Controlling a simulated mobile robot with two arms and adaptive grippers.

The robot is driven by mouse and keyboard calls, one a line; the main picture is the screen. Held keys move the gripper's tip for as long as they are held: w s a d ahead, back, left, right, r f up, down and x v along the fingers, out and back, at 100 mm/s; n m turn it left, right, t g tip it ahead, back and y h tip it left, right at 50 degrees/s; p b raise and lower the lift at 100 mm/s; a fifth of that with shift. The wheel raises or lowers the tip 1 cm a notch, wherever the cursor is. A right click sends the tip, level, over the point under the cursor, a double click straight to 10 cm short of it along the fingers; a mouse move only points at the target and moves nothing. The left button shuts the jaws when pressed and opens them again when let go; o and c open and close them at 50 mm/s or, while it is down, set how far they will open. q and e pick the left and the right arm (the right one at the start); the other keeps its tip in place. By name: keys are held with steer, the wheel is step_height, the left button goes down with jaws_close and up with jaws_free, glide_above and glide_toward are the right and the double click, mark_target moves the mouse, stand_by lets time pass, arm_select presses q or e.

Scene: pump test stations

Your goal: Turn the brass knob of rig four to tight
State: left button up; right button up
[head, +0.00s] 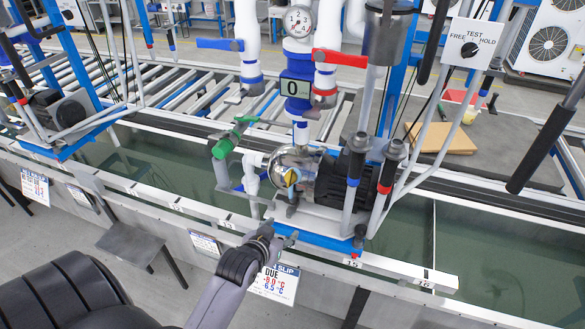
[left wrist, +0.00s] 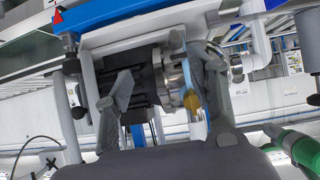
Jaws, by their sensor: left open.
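The pump (head: 320,178) of a rig stands on a blue-edged base over the water trough. A small brass-coloured knob (head: 291,178) shows at the front of its shiny metal housing. In the left wrist view the knob (left wrist: 193,102) lies between the finger outlines, nearer the right finger. My left gripper (head: 283,233) is below and in front of the knob, by the base's front edge. Its two grey fingers stand wide apart in the left wrist view (left wrist: 165,80), with nothing clearly held. I cannot tell the rig's number. My right gripper is not in view.
Red (head: 340,58) and blue (head: 220,44) levers sit above. A FREE/TEST/HOLD switch box (head: 472,43) is at upper right. The trough rim runs below.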

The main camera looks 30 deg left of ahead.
arm_select(q)
steer(key=s+a+r+t+y, duration=0.1)
steer(key=a+r+t, duration=0.15)
steer(key=r, duration=1.05)
steer(key=p, duration=0.3)
glide_toward(290, 174)
steer(key=shift+n+g, duration=0.3)
steer(key=shift+g, duration=0.05)
steer(key=x, duration=0.9)
steer(key=shift+w+r, duration=0.2)
steer(key=shift+r, duration=0.15)
steer(key=shift+w+a+f, duration=0.15)
steer(key=shift+w+f, duration=0.1)
steer(key=shift+w, duration=0.25)
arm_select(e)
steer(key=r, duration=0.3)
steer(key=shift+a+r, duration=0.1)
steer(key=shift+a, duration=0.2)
arm_select(q)
steer(key=shift+c, duration=0.2)
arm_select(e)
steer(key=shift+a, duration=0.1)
arm_select(q)
steer(key=shift+c, duration=1.2)
steer(key=c, duration=0.9)
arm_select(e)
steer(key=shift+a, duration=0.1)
